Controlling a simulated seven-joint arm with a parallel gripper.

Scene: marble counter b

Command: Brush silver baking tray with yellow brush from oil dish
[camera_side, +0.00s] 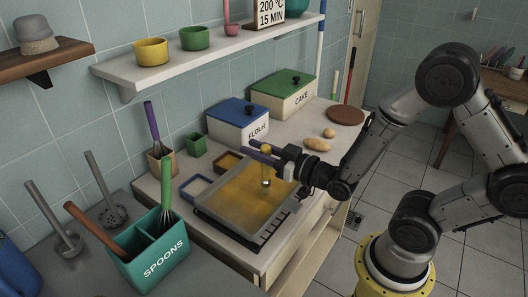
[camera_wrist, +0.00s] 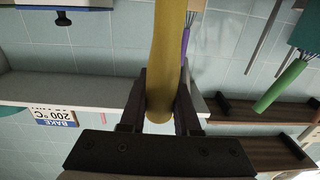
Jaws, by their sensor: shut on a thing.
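My gripper (camera_side: 264,153) is shut on the yellow brush (camera_side: 266,149), whose handle stands roughly upright between the two dark fingers. The handle also shows in the wrist view (camera_wrist: 167,55), between the fingertips (camera_wrist: 160,100). The brush's pale lower end is over the silver baking tray (camera_side: 222,231); I cannot tell whether it touches. The tray's inside looks yellow-brown over much of its floor. A small dish with brownish-yellow contents (camera_side: 228,161), likely the oil dish, sits just behind the tray. The brush tip is out of the wrist view.
A blue-rimmed dish (camera_side: 195,188) lies left of the tray. A teal spoon holder (camera_side: 160,252) stands front left. The blue-lidded flour box (camera_side: 238,122) and green-lidded cake box (camera_side: 285,95) stand behind. Potato-like items (camera_side: 317,144) lie right. A shelf (camera_side: 210,52) hangs above.

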